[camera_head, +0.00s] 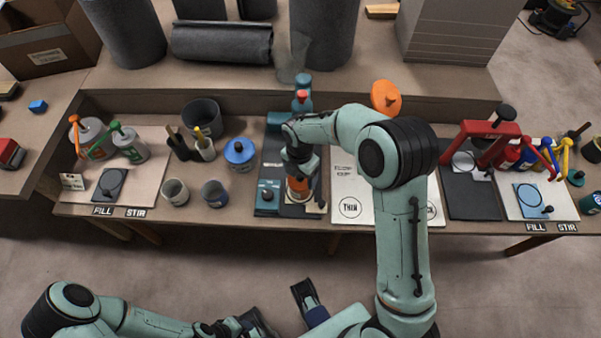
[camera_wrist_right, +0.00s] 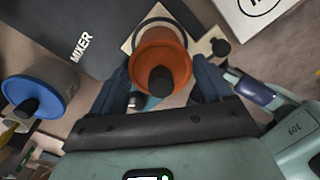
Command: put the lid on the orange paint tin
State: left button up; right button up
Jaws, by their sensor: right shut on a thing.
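My right gripper (camera_head: 299,172) reaches down over the mixer plate at the middle of the bench. In the right wrist view its two dark blue fingers (camera_wrist_right: 165,78) are shut on the sides of a round orange lid (camera_wrist_right: 148,52) with a dark knob. The lid also shows below the gripper in the head view (camera_head: 298,184). A pale tin wall (camera_wrist_right: 155,20) shows just beyond the lid, over a beige square. I cannot tell whether the lid is seated on it. My left gripper (camera_head: 283,310) is low at the front, away from the bench, open and empty.
A blue-lidded tin (camera_head: 240,153) stands left of the mixer (camera_head: 268,195), with two open cups (camera_head: 176,191) nearby. A white THIN sheet (camera_head: 349,185) lies to the right. A red press (camera_head: 487,140) stands further right. An orange round object (camera_head: 385,97) is behind my arm.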

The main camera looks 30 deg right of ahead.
jog(key=shift+f, duration=0.1)
dwell(0.8)
jog(key=o, duration=0.9)
jog(key=shift+r+p, duration=2.8)
jog(key=shift+r, duration=0.75)
grip_shut()
